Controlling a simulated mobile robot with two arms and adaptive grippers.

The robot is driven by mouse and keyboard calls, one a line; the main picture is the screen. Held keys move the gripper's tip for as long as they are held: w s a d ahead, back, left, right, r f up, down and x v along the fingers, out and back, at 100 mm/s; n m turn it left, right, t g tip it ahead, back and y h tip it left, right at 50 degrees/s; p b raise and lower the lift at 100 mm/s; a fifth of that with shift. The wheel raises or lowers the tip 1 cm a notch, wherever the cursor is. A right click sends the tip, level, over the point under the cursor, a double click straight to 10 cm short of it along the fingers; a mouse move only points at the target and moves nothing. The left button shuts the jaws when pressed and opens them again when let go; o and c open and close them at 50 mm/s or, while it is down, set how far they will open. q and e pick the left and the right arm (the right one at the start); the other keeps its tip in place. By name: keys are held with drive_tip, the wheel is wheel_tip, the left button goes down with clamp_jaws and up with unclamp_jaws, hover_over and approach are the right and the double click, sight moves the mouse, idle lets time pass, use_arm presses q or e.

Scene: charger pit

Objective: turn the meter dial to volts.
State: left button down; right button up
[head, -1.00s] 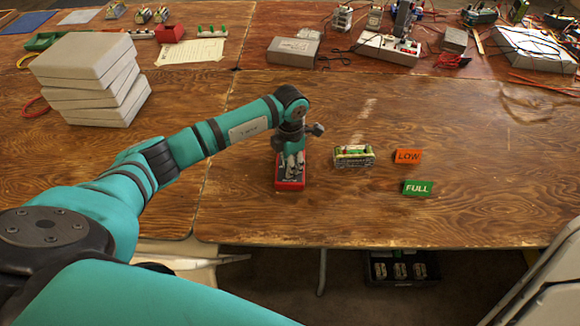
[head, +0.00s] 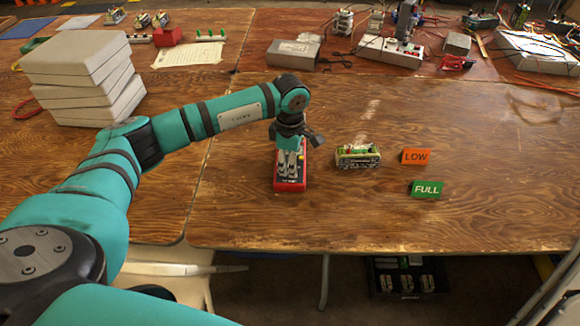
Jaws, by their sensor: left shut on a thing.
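The meter (head: 290,186) is a red-edged box with a dark face. It lies on the wooden table near the middle of the head view. My left gripper (head: 288,172) reaches down over the meter from above and is shut on its dial. The dial itself is hidden by the fingers, so I cannot read which setting it points to. My right gripper is not in view.
A battery holder (head: 357,156) stands right of the meter. An orange LOW sign (head: 416,157) and a green FULL sign (head: 425,189) lie further right. Stacked grey boxes (head: 80,75) stand at the left. A white power strip (head: 390,50) is behind.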

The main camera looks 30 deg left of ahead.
use_arm(q)
drive_tip(key=shift+m, duration=0.3)
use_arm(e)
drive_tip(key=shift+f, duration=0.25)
use_arm(q)
drive_tip(key=c, duration=1.1)
unclamp_jaws()
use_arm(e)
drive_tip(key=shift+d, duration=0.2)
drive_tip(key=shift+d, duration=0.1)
use_arm(q)
wheel_tip(320, 180, up, 12)
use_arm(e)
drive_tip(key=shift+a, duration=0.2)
